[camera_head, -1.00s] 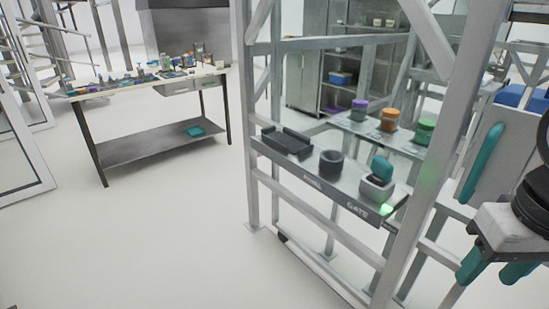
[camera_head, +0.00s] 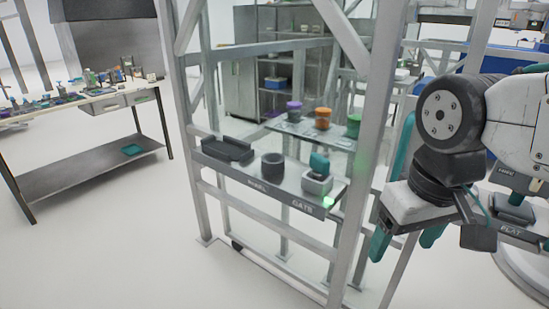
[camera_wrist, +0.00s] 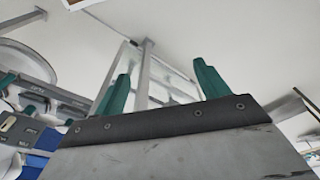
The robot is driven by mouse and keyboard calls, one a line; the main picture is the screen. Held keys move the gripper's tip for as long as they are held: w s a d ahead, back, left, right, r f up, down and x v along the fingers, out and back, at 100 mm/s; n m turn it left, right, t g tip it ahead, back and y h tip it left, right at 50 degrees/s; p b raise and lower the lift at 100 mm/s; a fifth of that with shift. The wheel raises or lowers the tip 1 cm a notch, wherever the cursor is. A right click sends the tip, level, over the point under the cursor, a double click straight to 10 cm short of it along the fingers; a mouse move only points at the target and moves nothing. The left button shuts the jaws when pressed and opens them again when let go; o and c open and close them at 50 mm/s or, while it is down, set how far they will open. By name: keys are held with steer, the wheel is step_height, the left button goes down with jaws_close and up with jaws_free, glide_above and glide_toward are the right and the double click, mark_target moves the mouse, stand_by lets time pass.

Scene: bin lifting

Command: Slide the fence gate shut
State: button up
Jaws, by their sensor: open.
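A grey metal fence frame (camera_head: 360,150) stands in the middle of the head view. Behind its right post is an upright teal handle (camera_head: 399,148), which looks to be the gate's; my arm partly hides that area. A shelf (camera_head: 256,187) on the frame carries the label GATE, a teal-topped control (camera_head: 319,163) and a green light. My gripper (camera_head: 405,240) is right of the frame, pointing down, with its teal fingers apart and nothing between them. In the wrist view the open fingers (camera_wrist: 163,88) have grey bars beyond them. I cannot tell how far the gate stands open.
A workbench (camera_head: 85,108) with small items stands at the left. Purple, orange and green-topped pots (camera_head: 323,118) stand on a second shelf behind the frame. A cabinet (camera_head: 258,65) is at the back. The floor (camera_head: 110,240) at front left is clear.

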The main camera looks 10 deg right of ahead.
steer(key=shift+f, duration=0.1)
jaws_close()
steer(key=m+g+h, duration=0.1)
steer(key=m+h, duration=0.6)
steer(key=m, duration=0.2)
glide_toward(372, 147)
steer(key=shift+g, duration=0.3)
steer(key=d+f, duration=0.1)
steer(key=f, duration=0.1)
steer(key=s+d+f, duration=0.1)
steer(key=f, duration=0.1)
steer(key=s+d+f, duration=0.1)
steer(key=d+f, duration=0.1)
steer(key=shift+f, duration=0.4)
steer(key=shift+s+d+f, duration=0.1)
steer(key=shift+s+d, duration=0.55)
steer(key=shift+d, duration=0.2)
steer(key=shift+s+d, duration=0.65)
steer(key=shift+d, duration=0.15)
